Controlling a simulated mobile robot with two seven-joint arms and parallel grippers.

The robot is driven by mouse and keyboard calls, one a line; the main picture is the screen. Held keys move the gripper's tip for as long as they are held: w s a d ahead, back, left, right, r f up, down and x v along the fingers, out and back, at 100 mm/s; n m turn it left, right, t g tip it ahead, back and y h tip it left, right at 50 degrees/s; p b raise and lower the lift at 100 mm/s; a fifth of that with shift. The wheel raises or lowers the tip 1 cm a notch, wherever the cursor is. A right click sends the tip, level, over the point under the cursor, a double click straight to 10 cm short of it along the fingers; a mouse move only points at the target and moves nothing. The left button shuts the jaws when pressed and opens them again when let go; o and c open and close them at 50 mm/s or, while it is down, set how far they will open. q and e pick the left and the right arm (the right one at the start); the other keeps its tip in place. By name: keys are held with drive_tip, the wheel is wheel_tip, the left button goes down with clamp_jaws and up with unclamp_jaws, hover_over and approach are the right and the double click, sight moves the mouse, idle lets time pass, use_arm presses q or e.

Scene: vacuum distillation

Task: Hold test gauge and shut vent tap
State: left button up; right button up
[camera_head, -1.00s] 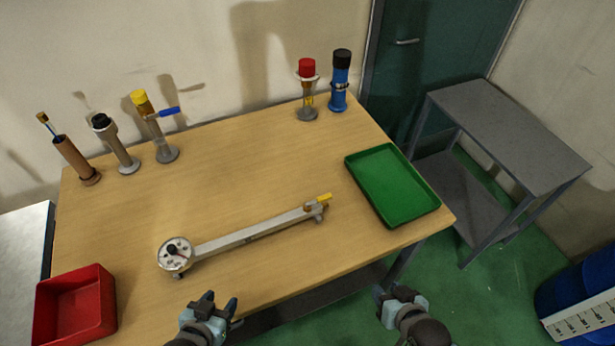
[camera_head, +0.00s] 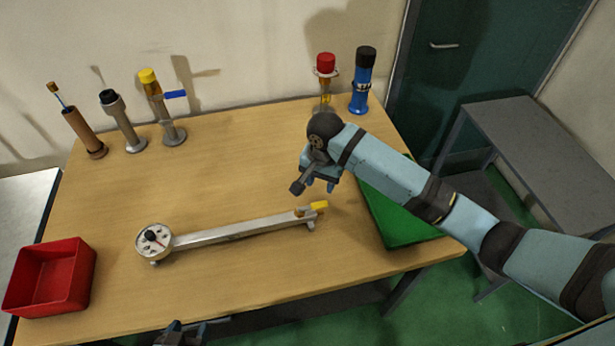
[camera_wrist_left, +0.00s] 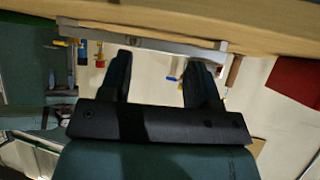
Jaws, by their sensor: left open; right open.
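The test gauge (camera_head: 154,240) is a round white dial with a dark centre, at the left end of a grey metal bar (camera_head: 235,231) lying on the table. The vent tap (camera_head: 319,206) with its yellow handle is at the bar's right end. My right gripper (camera_head: 315,186) is open and empty, above the table just behind the yellow tap. My left gripper (camera_head: 183,335) is low at the front edge, in front of the gauge and mostly cut off. In the left wrist view its two fingers (camera_wrist_left: 160,78) are apart with nothing between them.
A red bin (camera_head: 50,278) stands at the front left. A green tray (camera_head: 408,232) at the right is partly hidden by my right arm. Several upright fittings line the back, including one with a yellow cap (camera_head: 148,76) and a blue bottle (camera_head: 361,90).

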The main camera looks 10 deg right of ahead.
use_arm(q)
drive_tip(key=w+d+n+g, duration=0.1)
drive_tip(key=w+d+n, duration=0.1)
drive_tip(key=w, duration=0.1)
drive_tip(key=w+d+n+g+h, duration=0.1)
drive_tip(key=w+d+n, duration=0.1)
drive_tip(key=w, duration=0.1)
drive_tip(key=w+d+n+g+h, duration=0.1)
drive_tip(key=w+d+n, duration=0.1)
drive_tip(key=w, duration=0.2)
drive_tip(key=shift+d+r, duration=0.2)
drive_tip(key=shift+d, duration=0.15)
drive_tip(key=w+n+g, duration=0.1)
drive_tip(key=w+d+r+n+g, duration=0.1)
drive_tip(key=w+n, duration=0.1)
drive_tip(key=w+d+n, duration=0.1)
drive_tip(key=shift+w+d+r+g, duration=0.1)
drive_tip(key=shift+w+r+g, duration=0.15)
drive_tip(key=shift+w+g, duration=0.15)
drive_tip(key=w+a+r+n+g+y, duration=0.1)
drive_tip(key=w+r+n+g+y, duration=0.15)
drive_tip(key=w+n, duration=0.2)
drive_tip(key=n+g+y, duration=0.3)
drive_tip(key=n, duration=0.4)
approach(198, 236)
drive_tip(key=shift+m+t+h, duration=0.25)
drive_tip(key=f, duration=1.2)
drive_tip(key=shift+s+a, duration=0.2)
